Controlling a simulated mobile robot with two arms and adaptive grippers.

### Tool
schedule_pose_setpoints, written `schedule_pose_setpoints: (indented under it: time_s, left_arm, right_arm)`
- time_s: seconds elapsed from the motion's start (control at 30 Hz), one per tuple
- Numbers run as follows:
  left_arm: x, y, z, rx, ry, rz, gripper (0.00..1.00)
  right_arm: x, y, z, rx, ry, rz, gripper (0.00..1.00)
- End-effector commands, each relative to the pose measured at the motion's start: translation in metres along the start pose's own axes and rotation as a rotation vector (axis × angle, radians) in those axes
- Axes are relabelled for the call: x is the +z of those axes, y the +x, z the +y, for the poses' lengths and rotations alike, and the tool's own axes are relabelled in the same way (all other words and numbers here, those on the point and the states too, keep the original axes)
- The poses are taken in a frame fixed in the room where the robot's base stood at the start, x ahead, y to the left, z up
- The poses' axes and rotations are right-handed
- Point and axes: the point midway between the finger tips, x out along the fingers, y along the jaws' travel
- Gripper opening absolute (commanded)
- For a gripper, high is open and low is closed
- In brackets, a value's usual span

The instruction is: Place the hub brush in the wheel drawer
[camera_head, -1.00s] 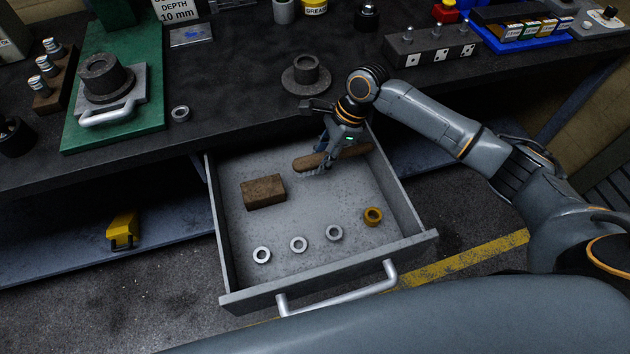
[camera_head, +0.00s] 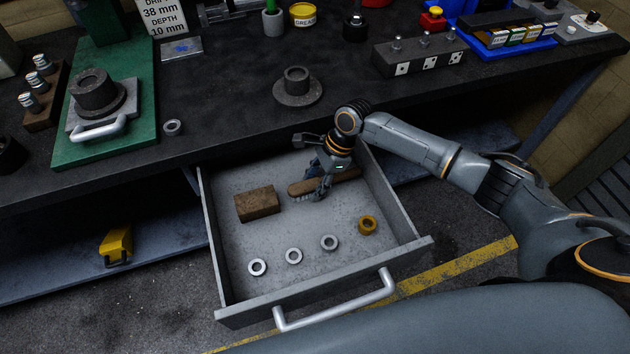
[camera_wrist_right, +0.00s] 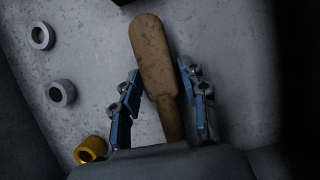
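The hub brush (camera_head: 299,188), with a long brown wooden handle, lies level inside the open wheel drawer (camera_head: 235,270), towards its back right. My right gripper (camera_head: 321,182) reaches down over it from the bench side. In the right wrist view the brush (camera_wrist_right: 155,55) runs between the two blue fingers (camera_wrist_right: 163,85), with narrow gaps on both sides, so the gripper looks open around it. The underside of the brush and its contact with the drawer floor are hidden. My left gripper is not in view.
In the drawer are a brown block (camera_head: 257,204), several grey rings (camera_head: 293,256) and a golden ring (camera_head: 367,225). The drawer handle (camera_head: 335,300) sticks out in front. The bench (camera_head: 220,110) edge overhangs behind.

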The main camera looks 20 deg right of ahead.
Motion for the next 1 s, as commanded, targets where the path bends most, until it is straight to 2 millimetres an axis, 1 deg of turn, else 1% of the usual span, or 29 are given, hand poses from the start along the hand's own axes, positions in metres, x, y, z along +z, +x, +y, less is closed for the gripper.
schedule_pose_setpoints:
  time_s: [0.37, 0.47, 0.57, 0.8, 0.9, 1.0]
  left_arm:
    - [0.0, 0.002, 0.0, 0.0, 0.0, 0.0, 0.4]
    - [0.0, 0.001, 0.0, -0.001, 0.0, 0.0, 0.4]
    - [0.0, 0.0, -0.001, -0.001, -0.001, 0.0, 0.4]
    - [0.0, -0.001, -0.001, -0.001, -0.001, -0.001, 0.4]
    - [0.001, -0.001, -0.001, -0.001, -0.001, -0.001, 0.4]
    - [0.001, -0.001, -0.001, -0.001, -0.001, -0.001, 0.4]
  right_arm:
    - [0.001, -0.003, 0.0, 0.0, -0.001, 0.001, 0.52]
    - [0.001, -0.015, 0.0, -0.001, -0.001, -0.001, 0.52]
    - [0.001, -0.034, -0.001, -0.003, -0.001, 0.0, 0.52]
    - [0.001, -0.086, -0.001, -0.002, -0.001, 0.001, 0.52]
    - [0.001, -0.102, -0.001, -0.001, -0.001, 0.0, 0.52]
    - [0.001, -0.115, -0.001, -0.001, 0.0, 0.0, 0.52]
